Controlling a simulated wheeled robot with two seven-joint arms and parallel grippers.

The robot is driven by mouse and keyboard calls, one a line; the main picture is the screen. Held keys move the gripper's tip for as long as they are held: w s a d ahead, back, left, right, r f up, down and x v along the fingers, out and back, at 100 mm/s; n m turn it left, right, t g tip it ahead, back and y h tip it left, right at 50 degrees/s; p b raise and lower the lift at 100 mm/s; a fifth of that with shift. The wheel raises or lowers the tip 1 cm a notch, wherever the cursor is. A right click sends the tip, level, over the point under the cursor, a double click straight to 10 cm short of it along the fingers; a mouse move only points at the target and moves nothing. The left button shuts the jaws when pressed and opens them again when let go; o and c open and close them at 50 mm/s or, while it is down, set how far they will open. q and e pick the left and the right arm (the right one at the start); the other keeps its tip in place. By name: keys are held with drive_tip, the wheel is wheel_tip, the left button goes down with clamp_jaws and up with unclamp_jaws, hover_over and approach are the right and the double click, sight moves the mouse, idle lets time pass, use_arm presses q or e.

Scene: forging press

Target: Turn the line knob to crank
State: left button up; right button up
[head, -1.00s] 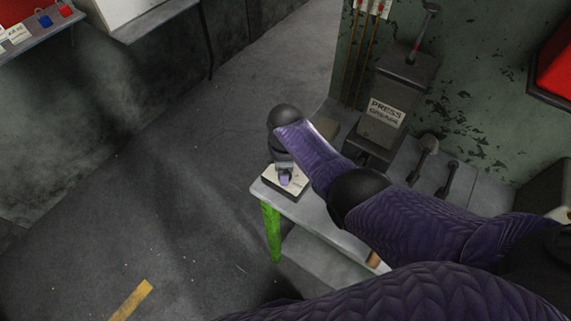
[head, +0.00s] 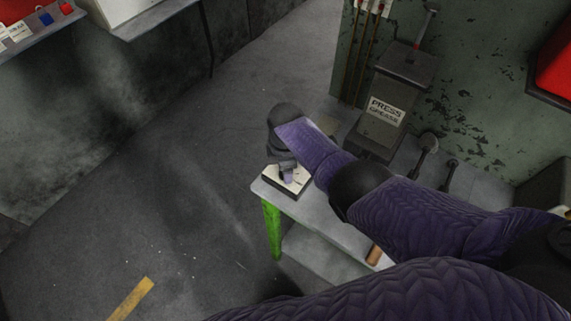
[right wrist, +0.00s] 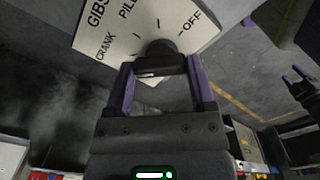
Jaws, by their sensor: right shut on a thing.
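The line knob (right wrist: 160,60) is a dark round knob on a white dial plate (right wrist: 118,30). Readable labels in the right wrist view include CRANK at the left and OFF at the right; others are cut off. My right gripper (right wrist: 161,70) is shut on the knob, one purple finger on each side. A short white mark shows on the knob's near side; which label it matches is unclear. In the head view the plate (head: 299,184) sits at the bench corner, with my right gripper (head: 287,176) over it. My left gripper (right wrist: 294,78) appears open and empty in the right wrist view.
The grey bench (head: 318,213) has a green leg (head: 271,230). A PRESS GREASE box (head: 385,110) with a lever stands behind my right arm. Two dark levers (head: 427,146) are further right. Open floor lies left of the bench.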

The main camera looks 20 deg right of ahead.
drive_tip(key=o, duration=1.2)
wheel_tip(320, 180, up, 10)
drive_tip(key=p, duration=0.5)
drive_tip(key=shift+f, duration=0.1)
